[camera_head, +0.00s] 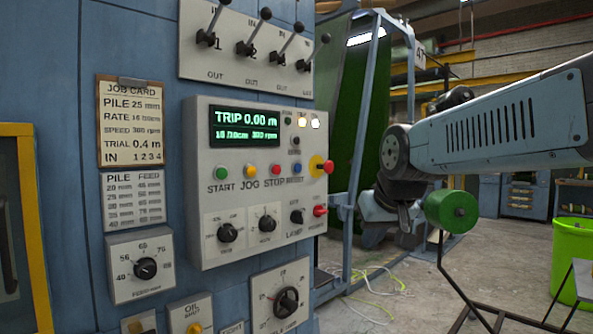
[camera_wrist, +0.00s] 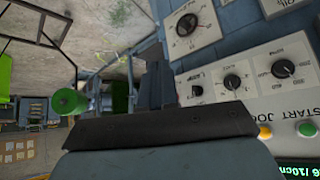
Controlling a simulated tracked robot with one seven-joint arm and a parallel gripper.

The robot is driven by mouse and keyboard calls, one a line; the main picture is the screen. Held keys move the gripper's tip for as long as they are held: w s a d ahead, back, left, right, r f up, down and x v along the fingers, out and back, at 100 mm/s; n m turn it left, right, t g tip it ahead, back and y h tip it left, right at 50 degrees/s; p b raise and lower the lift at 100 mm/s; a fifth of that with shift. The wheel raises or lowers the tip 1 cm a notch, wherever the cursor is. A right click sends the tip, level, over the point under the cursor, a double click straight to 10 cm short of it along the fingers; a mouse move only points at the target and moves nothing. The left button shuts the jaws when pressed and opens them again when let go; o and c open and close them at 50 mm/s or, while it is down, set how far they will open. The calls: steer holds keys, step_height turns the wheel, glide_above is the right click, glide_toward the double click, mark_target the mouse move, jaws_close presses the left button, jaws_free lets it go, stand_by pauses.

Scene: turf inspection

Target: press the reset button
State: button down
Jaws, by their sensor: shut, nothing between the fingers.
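The control panel (camera_head: 257,180) is a grey box on the blue machine at the left of the head view. The blue reset button (camera_head: 297,168) is right of the red STOP button (camera_head: 276,169), beside a red mushroom knob on yellow (camera_head: 321,166). My gripper (camera_head: 404,217) hangs down to the right of the panel, apart from it, shut and empty. In the wrist view its dark fingers (camera_wrist: 155,84) show beside the panel's knobs. The green START button (camera_wrist: 307,130) shows there; the reset button does not.
A green roller (camera_head: 452,211) stands close right of my gripper; it also shows in the wrist view (camera_wrist: 68,102). Blue frame posts (camera_head: 362,120) rise behind. Levers (camera_head: 246,46) stick out above the panel. Cables (camera_head: 375,285) lie on the floor.

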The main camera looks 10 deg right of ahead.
mark_target(298, 168)
steer(key=w+a+r+t, duration=0.1)
steer(key=w+r, duration=0.4)
steer(key=w, duration=0.6)
steer(key=w+a+r+t, duration=0.1)
steer(key=w+r+t, duration=0.1)
steer(key=w+r, duration=0.4)
steer(key=w, duration=0.4)
steer(key=shift+w+a+r+n, duration=0.15)
steer(key=shift+w+a+n, duration=0.05)
steer(key=shift+w+n, duration=0.2)
steer(key=shift+s, duration=0.1)
steer(key=shift+a, duration=0.1)
steer(key=w+a, duration=0.5)
steer(key=w, duration=0.2)
steer(key=shift+w, duration=0.15)
stand_by(0.9)
steer(key=shift+w+a, duration=0.2)
steer(key=shift+a, duration=0.05)
steer(key=shift+w+a, duration=0.3)
steer(key=shift+w, duration=0.1)
stand_by(1.1)
steer(key=shift+d, duration=0.1)
steer(key=shift+s+d, duration=0.45)
steer(key=shift+s, duration=0.3)
